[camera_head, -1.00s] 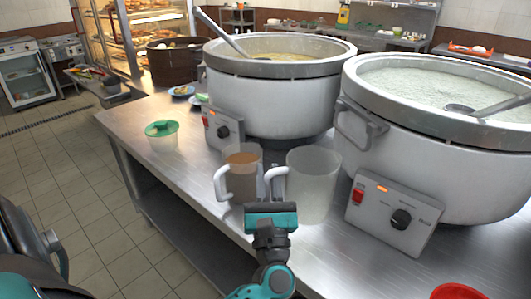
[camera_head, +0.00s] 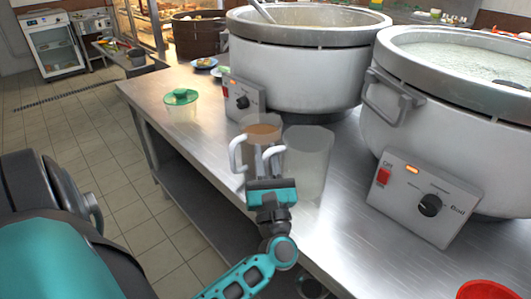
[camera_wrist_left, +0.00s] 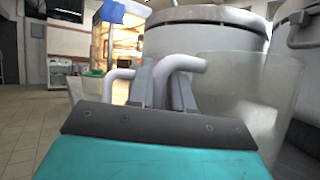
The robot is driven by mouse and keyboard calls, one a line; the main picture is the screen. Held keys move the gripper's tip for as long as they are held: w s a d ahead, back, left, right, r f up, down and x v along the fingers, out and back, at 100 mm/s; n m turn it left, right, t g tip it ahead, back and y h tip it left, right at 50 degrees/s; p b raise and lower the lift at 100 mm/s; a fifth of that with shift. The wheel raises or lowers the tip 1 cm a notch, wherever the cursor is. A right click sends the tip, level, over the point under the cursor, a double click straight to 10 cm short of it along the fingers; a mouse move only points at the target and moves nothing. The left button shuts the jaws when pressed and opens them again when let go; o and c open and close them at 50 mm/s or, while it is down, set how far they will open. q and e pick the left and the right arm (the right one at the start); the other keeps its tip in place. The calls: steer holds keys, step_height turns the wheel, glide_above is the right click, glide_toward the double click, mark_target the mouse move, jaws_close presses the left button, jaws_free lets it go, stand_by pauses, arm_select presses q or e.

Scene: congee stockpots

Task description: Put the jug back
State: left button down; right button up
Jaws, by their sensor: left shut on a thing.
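My left gripper (camera_head: 268,174) is shut on the handle of a clear, empty-looking jug (camera_head: 310,165), on the jug's left side. The clear jug also shows in the left wrist view (camera_wrist_left: 245,90), with its white handle between the fingers (camera_wrist_left: 163,88). It is upright; whether its base touches the counter I cannot tell. A second jug (camera_head: 262,132) with brown contents stands just behind and left of it, its white handle facing left. The two overlap in the head view, so any contact is unclear. My right gripper is out of view.
The steel counter (camera_head: 340,235) has bare room at front right. Two big white stockpots (camera_head: 290,75) (camera_head: 395,130) with control boxes (camera_head: 243,100) (camera_head: 422,200) stand behind. A green-lidded tub (camera_head: 181,105) is at left. A red container (camera_head: 487,290) is at bottom right.

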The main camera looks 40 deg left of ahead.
arm_select(q)
steer(key=shift+f, duration=0.45)
steer(key=shift+f+b, duration=0.35)
steer(key=shift+b, duration=0.15)
steer(key=shift+f, duration=0.2)
steer(key=shift+f+b, duration=0.1)
steer(key=shift+b, duration=0.25)
steer(key=c, duration=1)
jaws_free()
steer(key=shift+o, duration=0.2)
steer(key=shift+f, duration=0.15)
